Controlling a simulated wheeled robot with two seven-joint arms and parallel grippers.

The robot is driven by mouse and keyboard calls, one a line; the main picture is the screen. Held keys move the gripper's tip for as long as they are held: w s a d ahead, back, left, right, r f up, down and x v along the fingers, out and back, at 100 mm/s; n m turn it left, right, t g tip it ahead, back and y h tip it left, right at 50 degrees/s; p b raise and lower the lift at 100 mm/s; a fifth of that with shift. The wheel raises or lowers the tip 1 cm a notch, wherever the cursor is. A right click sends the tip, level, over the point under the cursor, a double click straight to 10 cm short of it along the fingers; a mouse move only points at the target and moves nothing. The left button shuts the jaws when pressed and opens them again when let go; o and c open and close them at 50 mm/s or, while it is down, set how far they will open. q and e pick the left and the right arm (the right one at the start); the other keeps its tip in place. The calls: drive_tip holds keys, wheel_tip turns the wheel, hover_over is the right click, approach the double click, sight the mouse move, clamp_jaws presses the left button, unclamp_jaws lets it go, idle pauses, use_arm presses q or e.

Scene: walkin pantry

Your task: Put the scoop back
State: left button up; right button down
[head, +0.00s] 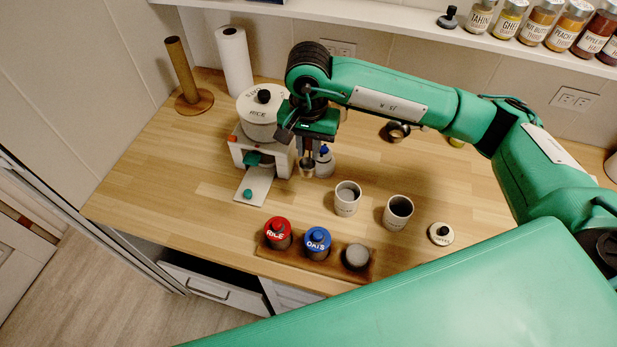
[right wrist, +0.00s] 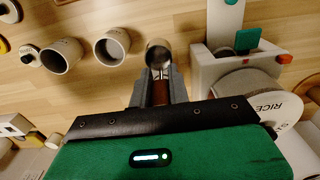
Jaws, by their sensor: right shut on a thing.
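My right gripper (head: 308,148) is shut on the scoop, which has a brown handle (right wrist: 160,92) and a round metal bowl (head: 307,168). It holds the scoop upright with the bowl hanging down, just right of the white rice dispenser (head: 280,157). In the right wrist view the handle sits between the fingers, and the bowl (right wrist: 157,53) shows beyond the fingertips. I cannot tell whether the bowl touches the counter, or what is in it. My left gripper is not in view.
Two white cups (head: 347,198) (head: 398,212) and a loose lid (head: 441,234) stand to the right. Red- and blue-lidded jars (head: 278,233) (head: 317,243) sit on a wooden tray (head: 335,275).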

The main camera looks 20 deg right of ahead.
sight(309, 168)
wheel_tip(309, 168, down, 8)
drive_tip(key=shift+r+p, duration=0.15)
drive_tip(key=shift+p, duration=0.9)
wheel_tip(309, 168, down, 4)
drive_tip(key=shift+r+p, duration=0.1)
drive_tip(key=shift+p, duration=0.7)
drive_tip(key=shift+f, duration=0.3)
drive_tip(key=shift+f, duration=0.1)
drive_tip(key=shift+f+b, duration=0.1)
drive_tip(key=shift+b, duration=0.25)
drive_tip(key=c, duration=1.3)
unclamp_jaws()
